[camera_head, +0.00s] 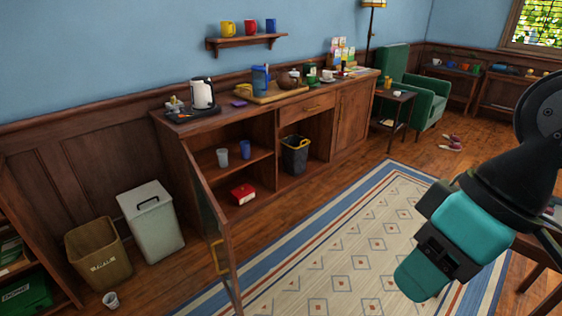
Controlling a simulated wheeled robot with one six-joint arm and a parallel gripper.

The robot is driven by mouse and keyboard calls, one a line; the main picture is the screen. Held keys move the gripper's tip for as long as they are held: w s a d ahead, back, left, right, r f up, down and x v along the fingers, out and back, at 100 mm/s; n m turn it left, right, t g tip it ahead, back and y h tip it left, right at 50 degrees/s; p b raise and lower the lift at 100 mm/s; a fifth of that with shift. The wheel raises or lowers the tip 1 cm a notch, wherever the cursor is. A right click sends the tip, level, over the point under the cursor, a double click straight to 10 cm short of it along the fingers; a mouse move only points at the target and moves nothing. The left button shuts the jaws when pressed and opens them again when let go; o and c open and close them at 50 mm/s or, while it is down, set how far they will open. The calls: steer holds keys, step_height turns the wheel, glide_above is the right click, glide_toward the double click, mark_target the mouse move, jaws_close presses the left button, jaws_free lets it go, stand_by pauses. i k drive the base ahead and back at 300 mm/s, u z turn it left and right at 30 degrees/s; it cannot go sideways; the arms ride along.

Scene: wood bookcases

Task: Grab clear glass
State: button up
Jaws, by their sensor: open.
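A pale, see-through glass (222,157) stands upright on the inner shelf of the wooden cabinet (260,118), at its left open compartment. A blue cup (245,149) stands just right of it. My gripper (418,282) is at the lower right, over the rug and far from the glass. Its teal end points down and left, it is open, and nothing shows in it. The gap between its fingers is hard to see from this angle.
The cabinet's door (213,235) stands open toward the rug. A red box (242,194) lies below the shelf. A brown bin (97,262), a lidded grey bin (152,222) and a small cup (111,300) are left. The rug (340,262) is clear.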

mark_target(223, 159)
steer(key=z, duration=0.6)
steer(key=i, duration=2.05)
steer(key=u, duration=0.6)
steer(key=i, duration=0.65)
steer(key=u, duration=1.3)
steer(key=i, duration=0.7)
steer(key=u, duration=0.7)
